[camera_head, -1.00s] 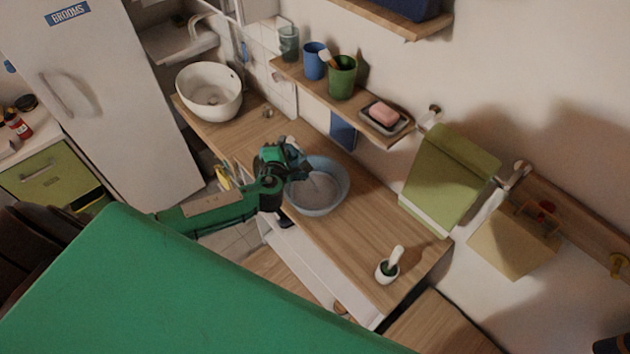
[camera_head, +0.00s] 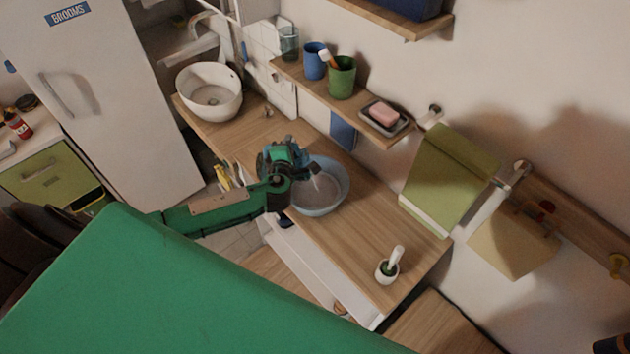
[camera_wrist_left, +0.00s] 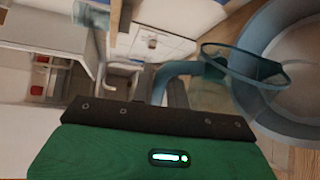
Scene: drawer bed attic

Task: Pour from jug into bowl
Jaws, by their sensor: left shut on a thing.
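The bluish bowl (camera_head: 338,202) stands on the wooden counter; its round wall also shows at the right of the left wrist view (camera_wrist_left: 262,30). My left gripper (camera_head: 287,168) is at the bowl's left rim in the head view. It is shut on the handle of a bluish see-through jug (camera_wrist_left: 212,96), whose oval rim faces the bowl in the wrist view. In the head view the jug is mostly hidden by the gripper. A pale thin streak shows over the bowl's inside, just below a dark tip; I cannot tell if it is liquid. My right gripper is not in view.
A white basin (camera_head: 209,93) stands at the counter's far left. A white mortar with pestle (camera_head: 387,270) stands at the near right. A shelf above holds a blue cup (camera_head: 315,62), a green cup (camera_head: 342,78) and a soap dish (camera_head: 386,118).

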